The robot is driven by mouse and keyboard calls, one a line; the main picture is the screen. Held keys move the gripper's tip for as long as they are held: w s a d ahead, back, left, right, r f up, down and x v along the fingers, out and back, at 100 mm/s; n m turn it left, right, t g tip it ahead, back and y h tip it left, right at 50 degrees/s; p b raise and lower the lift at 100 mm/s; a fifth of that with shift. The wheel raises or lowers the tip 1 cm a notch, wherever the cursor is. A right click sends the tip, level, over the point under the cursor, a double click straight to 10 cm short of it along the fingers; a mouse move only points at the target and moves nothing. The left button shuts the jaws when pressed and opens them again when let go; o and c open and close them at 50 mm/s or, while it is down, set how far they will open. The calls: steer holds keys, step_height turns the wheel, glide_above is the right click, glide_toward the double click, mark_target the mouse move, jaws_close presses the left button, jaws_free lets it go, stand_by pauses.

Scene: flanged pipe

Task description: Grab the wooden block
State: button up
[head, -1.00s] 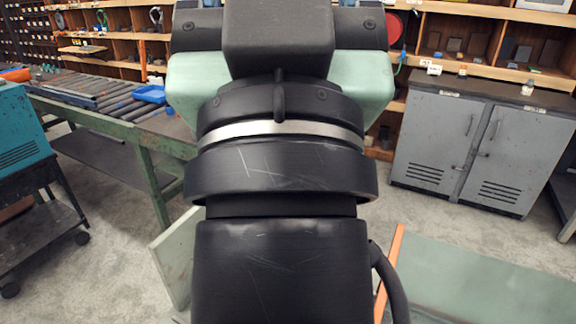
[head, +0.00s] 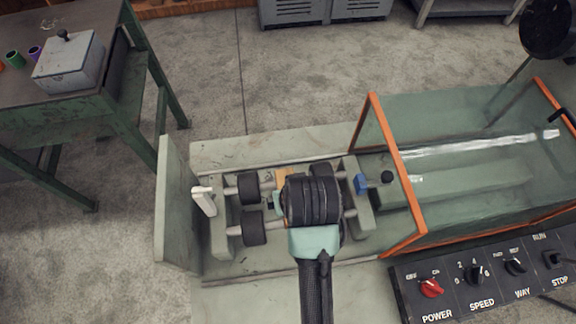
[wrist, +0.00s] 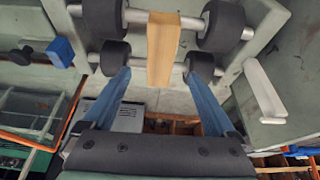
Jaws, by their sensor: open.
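The wooden block (wrist: 163,50) is a long, plain light-brown bar in the wrist view, lying across two metal rods between black rollers. In the head view a small piece of the wooden block (head: 283,176) shows beside my wrist, which hides the rest. My gripper (wrist: 158,74) has its two blue fingers spread wide. In the wrist view the near end of the block appears between the fingertips, with a gap on each side. How deep the block is between them I cannot tell. In the head view my arm reaches over the rollers and mostly hides the fingers.
Black rollers (head: 249,188) on rods surround the block. A white lever (head: 204,201) and an upright plate stand at left. A blue piece (head: 361,184) and an orange-framed clear guard (head: 398,160) stand at right. A control panel (head: 490,275) is at lower right. Floor lies behind.

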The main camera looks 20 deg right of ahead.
mark_target(280, 175)
steer(key=x, duration=0.3)
steer(key=shift+d, duration=0.15)
steer(key=shift+a+p+x, duration=0.1)
steer(key=shift+p+x, duration=0.05)
steer(key=shift+x, duration=1.2)
steer(key=shift+a+p+x, duration=0.15)
steer(key=shift+x, duration=1.2)
steer(key=shift+w+d+r, duration=0.1)
steer(key=shift+w, duration=0.1)
jaws_close()
